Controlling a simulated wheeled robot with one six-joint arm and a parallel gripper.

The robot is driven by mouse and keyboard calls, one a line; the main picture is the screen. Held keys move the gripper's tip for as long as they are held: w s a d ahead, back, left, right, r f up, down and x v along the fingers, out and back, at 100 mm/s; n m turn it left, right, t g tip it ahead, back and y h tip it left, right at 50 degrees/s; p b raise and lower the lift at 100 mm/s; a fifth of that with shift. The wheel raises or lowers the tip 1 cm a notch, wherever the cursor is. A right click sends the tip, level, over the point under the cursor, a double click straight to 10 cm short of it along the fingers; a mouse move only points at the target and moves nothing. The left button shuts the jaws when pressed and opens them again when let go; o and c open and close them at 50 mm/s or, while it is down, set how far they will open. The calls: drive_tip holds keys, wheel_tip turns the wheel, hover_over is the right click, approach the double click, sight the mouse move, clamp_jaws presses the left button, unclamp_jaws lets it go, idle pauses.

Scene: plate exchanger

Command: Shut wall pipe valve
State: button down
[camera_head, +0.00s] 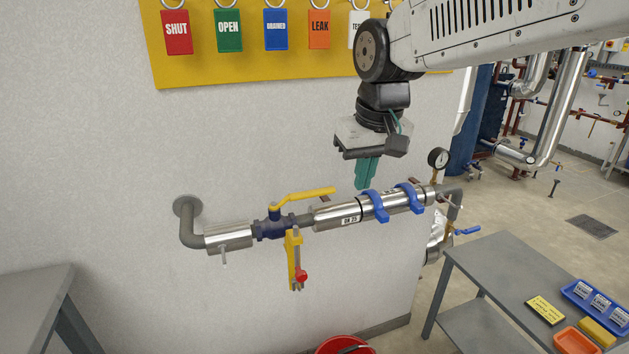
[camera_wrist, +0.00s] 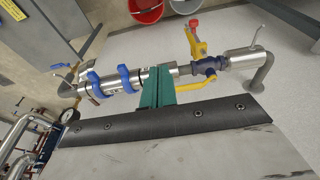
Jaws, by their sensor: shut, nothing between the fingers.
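The wall pipe valve (camera_head: 270,228) has a dark blue body on a pipe that runs along the white wall. Its yellow lever (camera_head: 303,197) points right, roughly along the pipe. In the wrist view the valve (camera_wrist: 208,66) and its yellow lever (camera_wrist: 198,86) show right of my fingers. A yellow bracket with a red knob (camera_head: 301,276) hangs below the valve. My gripper (camera_head: 366,184) has green fingers pointing down, shut and empty. In the head view it appears right of the lever's end, above the silver pipe section; contact cannot be told. The wrist view shows my gripper (camera_wrist: 157,74) too.
Two blue clamps (camera_head: 375,205) hold the silver pipe, with a pressure gauge (camera_head: 438,158) at its right end. Tags hang on a yellow board (camera_head: 300,50) above. A grey table (camera_head: 500,265) stands right, another left. A red bucket (camera_head: 345,345) is on the floor.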

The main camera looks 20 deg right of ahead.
drive_tip(key=t, duration=0.1)
hover_over(303, 197)
drive_tip(key=w+d, duration=0.4)
drive_tip(key=f, duration=0.2)
drive_tip(key=shift+r, duration=0.25)
drive_tip(key=f, duration=0.9)
drive_tip(key=shift+w+f, duration=0.1)
drive_tip(key=shift+w, duration=0.15)
drive_tip(key=shift+s+f, duration=0.1)
drive_tip(key=shift+s, duration=0.55)
drive_tip(key=shift+s+d, duration=0.15)
drive_tip(key=shift+d, duration=0.05)
